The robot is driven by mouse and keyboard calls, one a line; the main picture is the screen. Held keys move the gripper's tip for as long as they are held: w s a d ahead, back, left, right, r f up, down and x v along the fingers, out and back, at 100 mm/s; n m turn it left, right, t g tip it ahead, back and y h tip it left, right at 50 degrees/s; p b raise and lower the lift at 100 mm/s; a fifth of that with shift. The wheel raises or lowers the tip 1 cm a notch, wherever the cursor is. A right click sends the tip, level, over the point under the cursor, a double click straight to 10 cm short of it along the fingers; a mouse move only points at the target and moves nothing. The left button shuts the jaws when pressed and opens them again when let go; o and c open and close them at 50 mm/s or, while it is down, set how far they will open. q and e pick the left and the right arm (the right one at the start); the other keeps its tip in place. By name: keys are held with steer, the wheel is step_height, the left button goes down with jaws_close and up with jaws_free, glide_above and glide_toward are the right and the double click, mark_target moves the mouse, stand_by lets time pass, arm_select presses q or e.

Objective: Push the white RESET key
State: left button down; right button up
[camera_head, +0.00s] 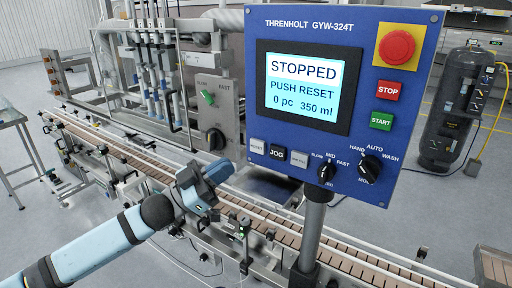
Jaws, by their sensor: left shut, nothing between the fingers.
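The white RESET key (257,146) is at the lower left of the blue control panel (405,70), left of the black JOG key (277,153). The panel's screen (304,87) reads STOPPED, PUSH RESET, 0 pc 350 ml. My left gripper (219,171) is shut and empty, below and left of the RESET key and apart from the panel in the picture. The key is not covered by the gripper. My right gripper is not in view.
A red emergency stop knob (397,47), red STOP key (388,91) and green START key (381,121) are on the panel's right side. A grey post (311,235) holds the panel. A conveyor (150,163) runs behind my left arm. A dark cylinder (452,110) stands at right.

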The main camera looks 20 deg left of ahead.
arm_select(q)
steer(key=shift+w+d, duration=0.2)
steer(key=shift+w, duration=1.05)
steer(key=shift+w+d, duration=0.2)
steer(key=shift+w, duration=1.1)
steer(key=shift+w+d, duration=0.2)
steer(key=shift+w, duration=1.05)
steer(key=shift+w, duration=0.2)
steer(key=shift+w, duration=0.25)
steer(key=shift+w+d, duration=0.1)
steer(key=shift+w, duration=0.3)
steer(key=shift+s, duration=0.1)
steer(key=shift+s+p, duration=0.3)
steer(key=shift+s, duration=0.45)
steer(key=s, duration=0.3)
steer(key=s+a, duration=0.1)
steer(key=s, duration=0.1)
